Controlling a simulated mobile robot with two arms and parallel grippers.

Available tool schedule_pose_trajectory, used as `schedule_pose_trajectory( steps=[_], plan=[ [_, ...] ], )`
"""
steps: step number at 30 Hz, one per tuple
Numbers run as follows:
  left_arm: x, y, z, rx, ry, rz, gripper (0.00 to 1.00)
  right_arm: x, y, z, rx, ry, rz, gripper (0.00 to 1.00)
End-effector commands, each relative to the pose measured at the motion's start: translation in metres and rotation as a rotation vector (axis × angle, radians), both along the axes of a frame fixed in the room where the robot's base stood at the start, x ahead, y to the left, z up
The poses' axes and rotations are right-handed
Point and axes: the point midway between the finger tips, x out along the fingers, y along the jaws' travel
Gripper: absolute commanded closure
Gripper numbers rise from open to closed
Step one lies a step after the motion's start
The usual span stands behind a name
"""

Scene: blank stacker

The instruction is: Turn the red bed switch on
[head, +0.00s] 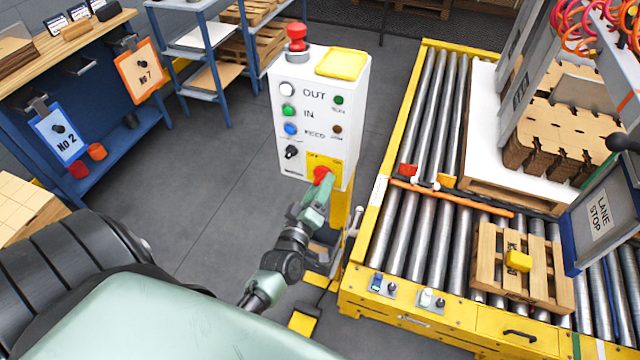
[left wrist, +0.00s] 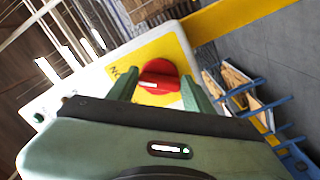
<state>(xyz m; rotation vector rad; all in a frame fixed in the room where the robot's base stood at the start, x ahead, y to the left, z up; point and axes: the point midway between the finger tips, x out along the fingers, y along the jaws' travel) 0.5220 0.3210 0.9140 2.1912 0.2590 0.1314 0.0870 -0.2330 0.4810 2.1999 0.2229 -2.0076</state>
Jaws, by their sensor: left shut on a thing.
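The red bed switch (head: 321,174) is a red rotary knob on a yellow plate, low on the front of a white control box (head: 352,95). My left gripper (head: 318,184) is at the knob, shut on it. In the left wrist view the red knob (left wrist: 158,77) sits between the two green fingers of my left gripper (left wrist: 160,88), with the yellow plate (left wrist: 160,50) behind it. The fingers hide part of the knob in the head view. My right gripper is not in view.
The box also carries white, green and blue buttons, a black selector (head: 291,152) and a red mushroom button (head: 296,38) on top. A roller conveyor (head: 405,230) with a yellow frame stands to the right. Open grey floor (head: 215,180) lies to the left.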

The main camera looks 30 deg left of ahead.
Motion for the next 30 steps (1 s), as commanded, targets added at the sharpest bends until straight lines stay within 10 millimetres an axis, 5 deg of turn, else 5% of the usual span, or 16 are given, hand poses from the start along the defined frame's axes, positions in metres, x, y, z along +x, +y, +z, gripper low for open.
schedule_pose_trajectory(
  steps=[27, 28, 30],
  plan=[
    [-0.0004, 0.0010, -0.0018, 0.167, 0.042, 0.000, 0.90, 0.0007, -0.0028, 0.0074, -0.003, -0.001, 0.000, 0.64],
    [-0.0004, 0.0010, -0.0018, 0.167, 0.042, 0.000, 0.41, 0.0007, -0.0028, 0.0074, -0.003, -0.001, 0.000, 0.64],
    [-0.0004, 0.0010, -0.0018, 0.166, 0.042, 0.000, 0.27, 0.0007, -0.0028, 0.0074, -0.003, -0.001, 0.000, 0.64]
  ],
)
